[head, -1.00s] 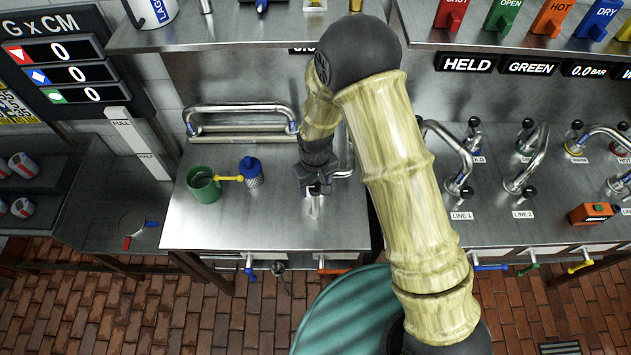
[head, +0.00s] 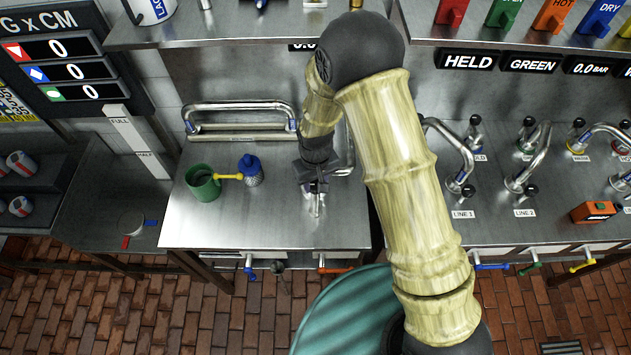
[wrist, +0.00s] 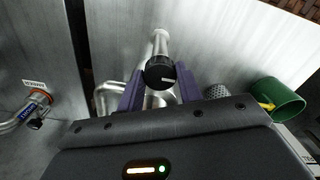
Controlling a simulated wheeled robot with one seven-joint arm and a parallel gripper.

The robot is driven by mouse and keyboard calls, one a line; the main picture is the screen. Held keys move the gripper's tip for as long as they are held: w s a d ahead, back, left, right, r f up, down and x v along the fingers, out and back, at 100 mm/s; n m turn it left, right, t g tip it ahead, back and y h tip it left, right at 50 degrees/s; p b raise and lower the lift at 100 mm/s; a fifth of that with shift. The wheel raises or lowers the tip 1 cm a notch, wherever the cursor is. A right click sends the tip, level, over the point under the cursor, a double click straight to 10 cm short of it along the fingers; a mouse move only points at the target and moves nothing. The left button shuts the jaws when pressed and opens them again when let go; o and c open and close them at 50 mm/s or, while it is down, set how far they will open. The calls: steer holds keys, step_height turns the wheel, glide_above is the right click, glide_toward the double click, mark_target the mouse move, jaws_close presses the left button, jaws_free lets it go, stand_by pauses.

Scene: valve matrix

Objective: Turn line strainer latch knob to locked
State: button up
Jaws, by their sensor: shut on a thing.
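A black round knob (wrist: 160,72) with a small white mark sits on a shiny metal pipe or stem. In the wrist view it lies between the two purple fingers of my gripper (wrist: 160,88), which is shut on it. In the head view my gripper (head: 316,190) is over the front right part of the steel bench (head: 235,225), with a short bright metal piece below it. The knob is hidden there by my gripper and arm. I cannot read which way the knob points or any locked mark.
A green mug (head: 203,184) and a blue-topped strainer-like cup (head: 250,170) stand left of my gripper. A bent metal rail (head: 240,107) runs behind them. Right of my arm are several curved pipes (head: 455,150) and an orange box (head: 595,212). A teal drum (head: 340,315) stands below the bench edge.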

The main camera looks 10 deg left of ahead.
mark_target(316, 184)
steer(key=o, duration=1)
step_height(316, 184, up, 18)
steer(key=b, duration=0.4)
steer(key=shift+f+b, duration=0.25)
steer(key=shift+b, duration=0.15)
steer(key=s+d+f+m+t+b, duration=0.1)
steer(key=s+d+m, duration=0.1)
steer(key=d, duration=0.7)
steer(key=s+d+f+m, duration=0.1)
steer(key=s+d+m, duration=0.1)
steer(key=d, duration=0.6)
steer(key=s+d+f+m+t+b, duration=0.1)
steer(key=s+d+f+m, duration=0.1)
steer(key=d, duration=0.7)
steer(key=shift+s+d+m+t+b, duration=0.35)
steer(key=shift+s+m, duration=0.25)
steer(key=shift+m, duration=0.2)
